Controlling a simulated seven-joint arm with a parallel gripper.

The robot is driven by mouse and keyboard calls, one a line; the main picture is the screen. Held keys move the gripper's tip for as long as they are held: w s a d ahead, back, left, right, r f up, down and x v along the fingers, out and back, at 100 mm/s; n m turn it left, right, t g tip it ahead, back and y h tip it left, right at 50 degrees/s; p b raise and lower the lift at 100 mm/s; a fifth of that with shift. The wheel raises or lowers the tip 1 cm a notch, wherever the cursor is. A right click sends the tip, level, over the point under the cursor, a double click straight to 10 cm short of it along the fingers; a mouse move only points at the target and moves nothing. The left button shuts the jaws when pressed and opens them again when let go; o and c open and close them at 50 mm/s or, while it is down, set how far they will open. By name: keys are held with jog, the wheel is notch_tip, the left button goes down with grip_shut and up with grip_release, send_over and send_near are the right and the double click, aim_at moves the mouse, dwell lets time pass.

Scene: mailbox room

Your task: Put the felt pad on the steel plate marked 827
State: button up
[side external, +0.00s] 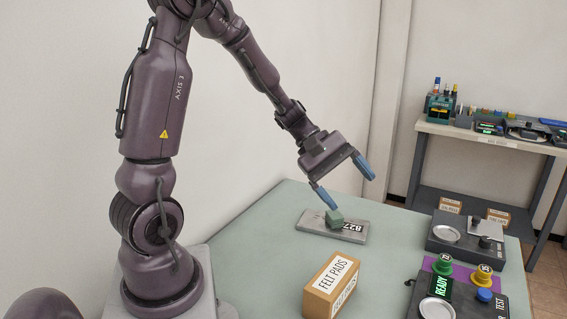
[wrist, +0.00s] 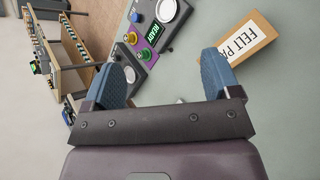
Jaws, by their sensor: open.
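In the wrist view my gripper (wrist: 165,68) is open and empty, and neither pad nor plate can be made out there.
A cardboard box (side external: 331,284) labelled FELT PADS stands at the table's front; it also shows in the wrist view (wrist: 243,43). Dark button panels (side external: 466,240) line the right side. A shelf bench (side external: 487,143) stands at the back right. Table between plate and box is clear.

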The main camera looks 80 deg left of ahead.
jog(key=s+d+r+m+y, duration=0.3)
jog(key=s+r+m+y, duration=0.1)
jog(key=s+m, duration=0.3)
jog(key=s+d+r+m+y, duration=0.3)
jog(key=s+d+r+m, duration=0.1)
jog(key=s+m, duration=0.3)
jog(key=r+m, duration=0.1)
jog(key=m, duration=0.1)
jog(key=shift+r+m+g+y, duration=0.25)
jog(key=shift+m+g+y, duration=0.05)
jog(key=shift+m+y, duration=0.1)
